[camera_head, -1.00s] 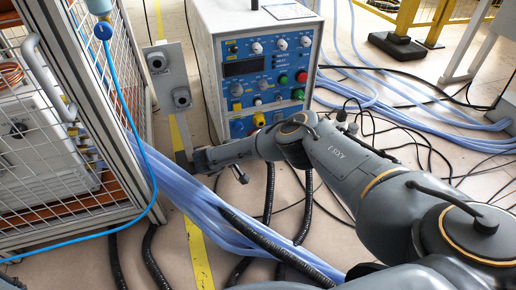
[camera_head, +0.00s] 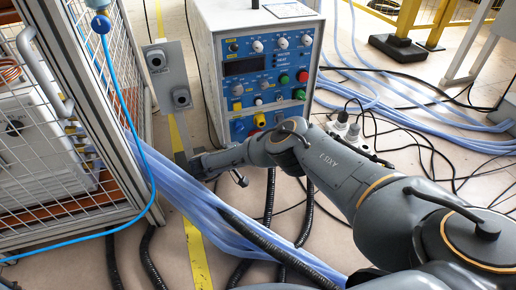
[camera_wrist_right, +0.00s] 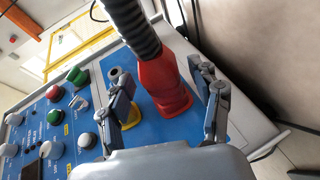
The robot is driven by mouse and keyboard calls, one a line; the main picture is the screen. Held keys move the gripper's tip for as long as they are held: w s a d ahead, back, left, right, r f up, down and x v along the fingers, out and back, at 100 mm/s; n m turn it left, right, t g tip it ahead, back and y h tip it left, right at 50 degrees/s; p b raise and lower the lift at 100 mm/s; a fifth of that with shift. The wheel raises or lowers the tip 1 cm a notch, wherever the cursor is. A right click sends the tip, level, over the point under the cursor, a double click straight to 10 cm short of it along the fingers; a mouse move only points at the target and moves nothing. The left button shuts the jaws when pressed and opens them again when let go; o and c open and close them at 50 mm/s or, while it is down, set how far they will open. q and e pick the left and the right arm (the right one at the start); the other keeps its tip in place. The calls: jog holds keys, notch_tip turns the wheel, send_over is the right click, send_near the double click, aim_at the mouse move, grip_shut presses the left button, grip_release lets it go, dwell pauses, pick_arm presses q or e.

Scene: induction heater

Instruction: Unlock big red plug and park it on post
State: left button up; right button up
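The big red plug (camera_wrist_right: 165,85) sits on the blue panel in the right wrist view, with a thick black ribbed cable running up from it. My right gripper (camera_wrist_right: 170,108) is open, with one finger on each side of the plug and visible gaps between. A yellow piece (camera_wrist_right: 130,117) lies on the panel beside the left finger. My left gripper is not in view.
The heater cabinet (camera_head: 205,60) has knobs and coloured buttons on its front. A wire cage (camera_head: 90,120) stands at the left. Blue hoses (camera_head: 215,220) and black ribbed cables cross the floor. Loose cables lie at the right.

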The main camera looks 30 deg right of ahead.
jog(key=shift+a, duration=0.15)
jog(key=v, duration=1.1)
jog(key=shift+a+r, duration=0.2)
jog(key=shift+a, duration=0.15)
jog(key=shift+s, duration=0.2)
